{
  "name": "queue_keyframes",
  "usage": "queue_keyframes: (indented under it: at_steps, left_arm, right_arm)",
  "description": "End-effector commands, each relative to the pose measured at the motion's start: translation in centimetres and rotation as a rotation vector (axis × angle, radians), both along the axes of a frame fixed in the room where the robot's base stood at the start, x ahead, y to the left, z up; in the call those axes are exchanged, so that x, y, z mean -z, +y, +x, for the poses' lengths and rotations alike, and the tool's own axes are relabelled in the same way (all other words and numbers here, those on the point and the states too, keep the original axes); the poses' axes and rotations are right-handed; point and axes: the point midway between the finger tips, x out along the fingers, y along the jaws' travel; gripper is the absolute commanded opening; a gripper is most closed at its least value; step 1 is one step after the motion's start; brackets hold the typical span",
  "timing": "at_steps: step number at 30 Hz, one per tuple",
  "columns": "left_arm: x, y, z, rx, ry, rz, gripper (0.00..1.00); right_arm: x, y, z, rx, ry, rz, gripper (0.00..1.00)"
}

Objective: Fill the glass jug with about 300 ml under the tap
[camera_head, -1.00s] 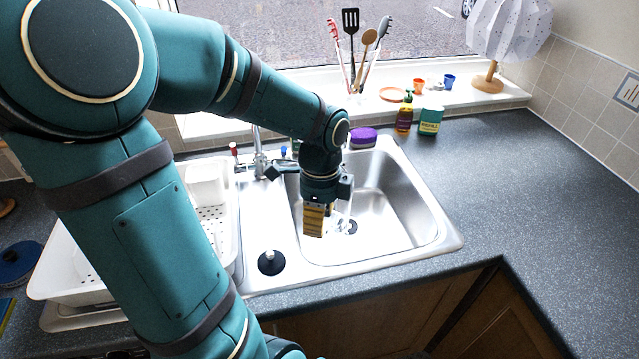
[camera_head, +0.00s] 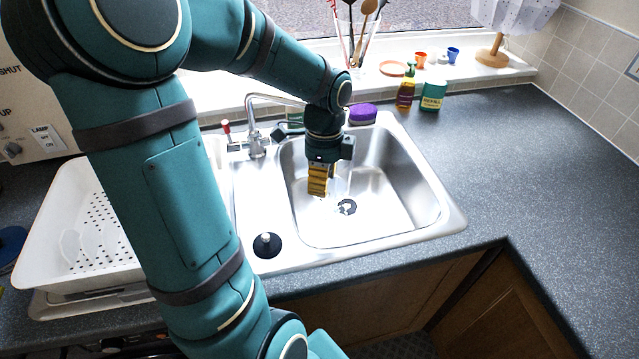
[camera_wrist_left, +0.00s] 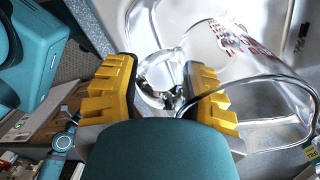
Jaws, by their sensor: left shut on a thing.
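The clear glass jug with red print (camera_wrist_left: 238,42) shows in the left wrist view, tilted across the picture. In the head view it is only a faint, see-through shape below my gripper. My left gripper (camera_head: 319,181) has yellow finger pads and hangs over the left part of the sink basin. It is shut on the jug, apparently at its handle; the exact contact is unclear. The chrome tap (camera_head: 256,141) stands behind the basin's left side. Its spout reaches right, with its end partly hidden by my arm. I cannot make out running water or a water level.
The steel sink (camera_head: 405,200) has a dark drain (camera_head: 347,207). A black plug (camera_head: 267,245) lies on its left ledge. A white draining rack (camera_head: 75,245) stands left. The right counter is clear.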

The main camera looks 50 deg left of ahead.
Motion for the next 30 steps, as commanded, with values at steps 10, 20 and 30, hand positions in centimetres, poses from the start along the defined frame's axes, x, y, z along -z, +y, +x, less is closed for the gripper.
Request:
queue_keyframes:
  at_steps: [10, 20, 30]
  left_arm:
    - [3.0, 0.5, 0.7, -0.001, 0.000, 0.000, 0.01]
    - [2.4, 2.2, 3.4, 0.001, 0.000, 0.000, 0.01]
    - [2.3, 3.8, 5.9, 0.000, 0.000, 0.000, 0.01]
  right_arm:
    - [2.7, 0.1, -0.8, -0.014, 0.017, 0.004, 0.00]
    - [1.0, 0.1, -0.4, -0.008, 0.009, 0.002, 0.00]
    - [-0.1, 0.0, 0.0, 0.000, 0.001, 0.000, 0.00]
